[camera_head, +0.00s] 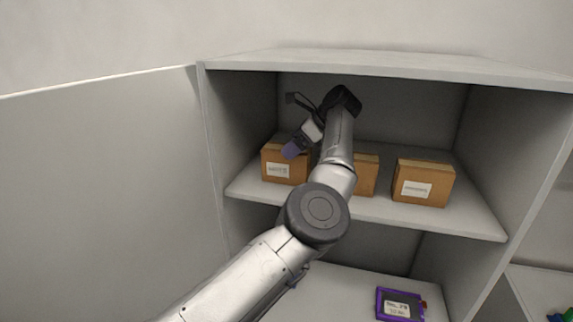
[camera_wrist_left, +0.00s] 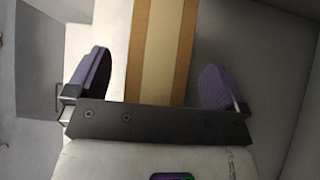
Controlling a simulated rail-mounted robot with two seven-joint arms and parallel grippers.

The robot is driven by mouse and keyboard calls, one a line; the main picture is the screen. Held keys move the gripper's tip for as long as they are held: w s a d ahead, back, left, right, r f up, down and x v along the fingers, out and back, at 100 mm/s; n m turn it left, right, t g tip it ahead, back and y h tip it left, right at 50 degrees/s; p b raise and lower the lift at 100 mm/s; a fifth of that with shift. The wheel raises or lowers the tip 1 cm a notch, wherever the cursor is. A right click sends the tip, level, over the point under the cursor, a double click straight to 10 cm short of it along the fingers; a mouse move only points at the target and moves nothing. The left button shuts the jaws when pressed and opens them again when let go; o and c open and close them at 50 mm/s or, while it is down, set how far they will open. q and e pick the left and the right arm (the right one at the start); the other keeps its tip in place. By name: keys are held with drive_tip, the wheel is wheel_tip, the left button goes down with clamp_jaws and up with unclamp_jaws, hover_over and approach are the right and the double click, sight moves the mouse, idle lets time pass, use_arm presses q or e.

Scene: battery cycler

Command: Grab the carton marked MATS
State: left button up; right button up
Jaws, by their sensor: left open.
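Three brown cartons stand in a row on the cabinet's upper shelf: a left carton (camera_head: 275,172), a middle carton (camera_head: 367,176) mostly behind my arm, and a right carton (camera_head: 424,184). The left and right ones show white labels, too small to read, so I cannot tell which is marked MATS. My left gripper (camera_head: 291,150) is at the top right of the left carton. In the left wrist view its purple fingers (camera_wrist_left: 158,82) are open, with a taped carton top (camera_wrist_left: 160,45) lying between them and a gap visible on each side. My right gripper is not in view.
The upper shelf (camera_head: 465,222) has cabinet side walls and a top panel (camera_head: 400,63) close around my arm. A purple-framed device (camera_head: 399,304) lies on the lower level. A white panel (camera_head: 100,190) stands at the left.

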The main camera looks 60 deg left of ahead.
use_arm(q)
drive_tip(key=shift+x, duration=1.25)
drive_tip(key=c, duration=1.4)
drive_tip(key=shift+r, duration=0.1)
drive_tip(key=shift+c, duration=0.2)
drive_tip(key=shift+r+p, duration=0.1)
drive_tip(key=shift+p, duration=0.2)
